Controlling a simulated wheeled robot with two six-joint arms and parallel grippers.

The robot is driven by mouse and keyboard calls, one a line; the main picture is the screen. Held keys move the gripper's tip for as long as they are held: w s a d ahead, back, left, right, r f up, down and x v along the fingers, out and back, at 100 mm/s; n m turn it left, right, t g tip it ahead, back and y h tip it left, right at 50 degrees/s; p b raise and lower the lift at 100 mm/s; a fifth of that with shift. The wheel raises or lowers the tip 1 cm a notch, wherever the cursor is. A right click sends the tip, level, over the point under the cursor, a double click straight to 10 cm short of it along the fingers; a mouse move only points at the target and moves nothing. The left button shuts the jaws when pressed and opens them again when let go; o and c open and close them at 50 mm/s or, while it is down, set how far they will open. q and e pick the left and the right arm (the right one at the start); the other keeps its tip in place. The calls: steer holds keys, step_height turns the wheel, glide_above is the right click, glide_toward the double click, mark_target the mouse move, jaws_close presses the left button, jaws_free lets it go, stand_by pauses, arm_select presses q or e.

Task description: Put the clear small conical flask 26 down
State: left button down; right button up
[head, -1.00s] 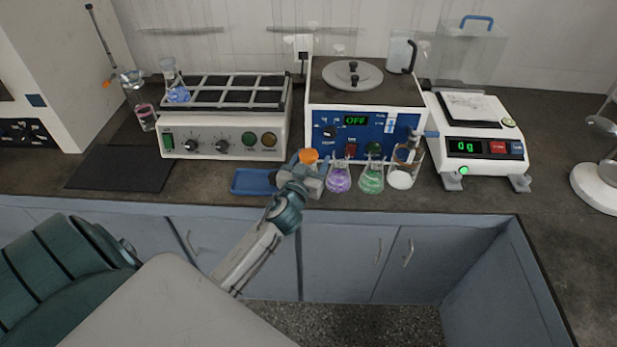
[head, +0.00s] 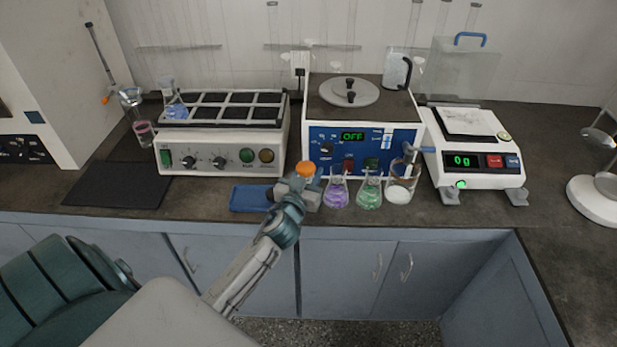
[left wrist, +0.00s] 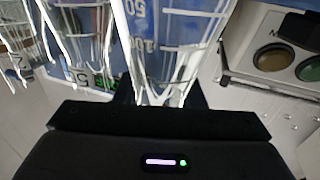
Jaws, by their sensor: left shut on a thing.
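My left gripper (head: 302,190) is at the front of the blue-panelled device, just left of the purple flask. In the left wrist view its jaws (left wrist: 160,105) are shut on a clear graduated flask (left wrist: 165,45), which looks empty. In the head view the gripper mostly hides this flask; an orange top (head: 306,168) shows just above the jaws. I cannot tell whether the flask's base touches the bench. My right gripper is not in view.
A purple flask (head: 336,196), a green flask (head: 369,196) and a beaker of white powder (head: 398,190) stand close on the right. A blue tray (head: 248,198) lies left. The shaker (head: 210,155) and balance (head: 470,160) flank the device. Bare bench (head: 210,200) lies left of the tray.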

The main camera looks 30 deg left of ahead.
arm_select(q)
step_height(320, 180, up, 2)
steer(key=shift+r, duration=0.25)
steer(key=shift+s+d+f, duration=0.1)
steer(key=shift+s+d, duration=0.1)
steer(key=shift+s, duration=0.1)
steer(key=shift+s+d+r+b, duration=0.4)
steer(key=shift+s+d+b, duration=0.4)
steer(key=shift+s+d, duration=1.8)
steer(key=shift+s+d+r+b, duration=0.4)
steer(key=shift+s+d+b, duration=0.65)
steer(key=shift+s, duration=2.8)
steer(key=s+d+f+m+h, duration=0.1)
steer(key=d+f+m+h, duration=0.1)
steer(key=d, duration=0.6)
steer(key=shift+d+f+m+t+h+p, duration=0.3)
steer(key=shift+f+h, duration=0.35)
steer(key=shift+h, duration=0.55)
steer(key=shift+a, duration=0.15)
